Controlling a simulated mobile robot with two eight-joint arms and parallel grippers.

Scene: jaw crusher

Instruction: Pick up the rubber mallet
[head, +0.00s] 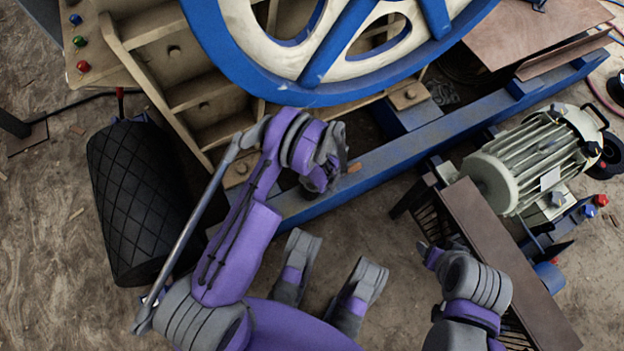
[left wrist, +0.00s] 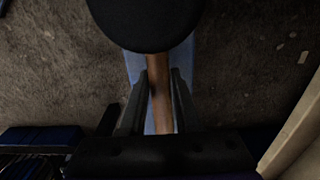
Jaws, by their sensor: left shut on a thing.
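The rubber mallet shows in the left wrist view, with a round black head (left wrist: 145,22) at the top and a brown wooden handle (left wrist: 158,95) running down from it. My left gripper (left wrist: 162,80) is shut on the handle, one finger on each side, just below the head. In the head view my left gripper (head: 325,175) is over the blue beam of the crusher frame, and I cannot make out the mallet clearly there. My right gripper (head: 433,252) is low on the right, beside a brown bench-like frame; its fingers are too small and dark to judge.
The blue-and-cream flywheel (head: 320,80) stands just beyond my left gripper. A blue beam (head: 400,155) runs under it. A grey-green motor (head: 525,165) and a brown-topped frame (head: 500,255) stand at right. A black textured roller (head: 135,205) lies at left. Bare ground lies around them.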

